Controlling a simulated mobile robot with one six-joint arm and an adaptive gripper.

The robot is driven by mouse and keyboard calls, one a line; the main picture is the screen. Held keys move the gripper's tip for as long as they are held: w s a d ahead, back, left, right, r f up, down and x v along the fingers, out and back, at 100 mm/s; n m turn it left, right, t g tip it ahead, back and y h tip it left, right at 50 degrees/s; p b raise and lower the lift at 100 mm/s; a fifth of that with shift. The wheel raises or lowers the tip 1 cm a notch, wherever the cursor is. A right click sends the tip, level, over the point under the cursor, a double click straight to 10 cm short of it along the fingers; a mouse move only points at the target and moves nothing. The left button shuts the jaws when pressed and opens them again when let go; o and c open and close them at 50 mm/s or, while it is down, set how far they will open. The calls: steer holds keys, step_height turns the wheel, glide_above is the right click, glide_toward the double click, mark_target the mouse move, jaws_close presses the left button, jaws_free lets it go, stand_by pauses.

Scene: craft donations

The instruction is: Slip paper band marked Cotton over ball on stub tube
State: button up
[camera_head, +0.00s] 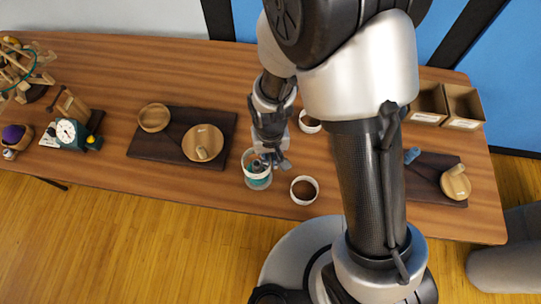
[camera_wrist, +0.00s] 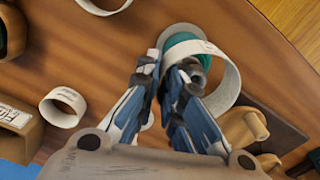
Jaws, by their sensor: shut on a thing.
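A teal ball of yarn (camera_head: 262,184) sits low on a pale base near the table's front edge, with a stub tube (camera_wrist: 200,62) rising through its middle in the wrist view. A white paper band (camera_head: 247,166) surrounds the ball's upper part; teal shows below it. In the wrist view the band (camera_wrist: 232,83) loops around the ball (camera_wrist: 182,40) and tube and looks tilted. My gripper (camera_head: 270,158) is shut on the band's wall, its fingers (camera_wrist: 168,80) covering part of the rim. I cannot read any marking on this band.
Two loose paper bands stand nearby, one in front (camera_head: 304,190) and one behind (camera_head: 310,123). A dark board (camera_head: 150,150) with wooden dishes lies left. Another board (camera_head: 425,190) lies right, below labelled boxes (camera_head: 463,107). A scale (camera_head: 68,132) stands far left.

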steer(key=shift+f+b, duration=1.35)
steer(key=shift+f, duration=0.55)
steer(key=shift+s+d+f, duration=0.1)
steer(key=shift+s+f, duration=0.1)
steer(key=shift+f, duration=0.1)
steer(key=o, duration=0.7)
steer(key=shift+s+d, duration=0.1)
steer(key=r, duration=1.2)
steer(key=shift+w+a+r, duration=0.15)
steer(key=shift+w+a, duration=0.05)
